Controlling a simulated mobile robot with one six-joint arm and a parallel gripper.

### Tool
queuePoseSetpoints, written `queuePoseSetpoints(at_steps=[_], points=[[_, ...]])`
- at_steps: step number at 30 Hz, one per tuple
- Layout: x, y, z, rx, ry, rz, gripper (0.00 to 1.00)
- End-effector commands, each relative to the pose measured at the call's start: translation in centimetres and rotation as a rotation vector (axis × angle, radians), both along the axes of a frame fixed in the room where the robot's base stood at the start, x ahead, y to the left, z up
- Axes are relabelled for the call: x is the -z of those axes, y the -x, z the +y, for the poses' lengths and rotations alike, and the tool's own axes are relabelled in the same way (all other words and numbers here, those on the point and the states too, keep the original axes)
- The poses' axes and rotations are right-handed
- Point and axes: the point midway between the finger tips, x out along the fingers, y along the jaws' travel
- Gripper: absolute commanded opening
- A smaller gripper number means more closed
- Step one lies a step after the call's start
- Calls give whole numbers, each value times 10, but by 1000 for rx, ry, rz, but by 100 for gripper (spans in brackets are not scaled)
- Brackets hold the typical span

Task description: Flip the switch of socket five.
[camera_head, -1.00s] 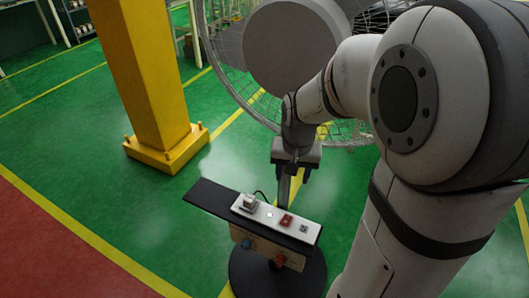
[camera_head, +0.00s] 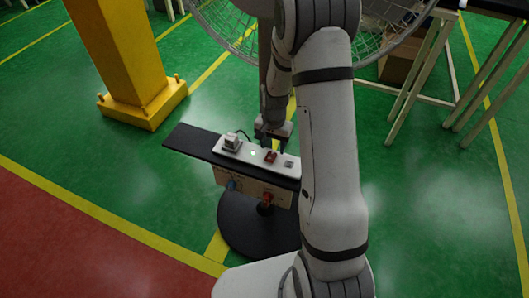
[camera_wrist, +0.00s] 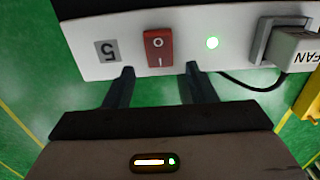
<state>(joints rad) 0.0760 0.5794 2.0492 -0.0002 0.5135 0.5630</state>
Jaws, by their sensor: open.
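The white socket strip (camera_head: 225,150) lies on a dark narrow stand top. A green light (camera_wrist: 212,43) is lit next to the switch. My gripper (camera_wrist: 159,71) is open and empty, its fingertips at the strip's edge, one to each side of the switch's line. In the head view my gripper (camera_head: 273,135) is partly hidden. I cannot tell whether the fingers touch anything.
A plug marked FAN (camera_wrist: 294,47) sits in the strip with a black cable (camera_wrist: 250,85). A yellow pillar (camera_head: 115,45) stands at left, and a large fan cage is behind.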

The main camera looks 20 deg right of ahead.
Motion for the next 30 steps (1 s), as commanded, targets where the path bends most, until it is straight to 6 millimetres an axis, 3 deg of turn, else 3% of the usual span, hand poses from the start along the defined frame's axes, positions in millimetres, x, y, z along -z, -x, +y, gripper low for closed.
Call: queuePoseSetpoints(at_steps=[6,16,30], points=[[24,0,2,-5,0,0,51],[27,0,3,-6,1,-1,50],[26,0,3,-7,0,-1,12]])
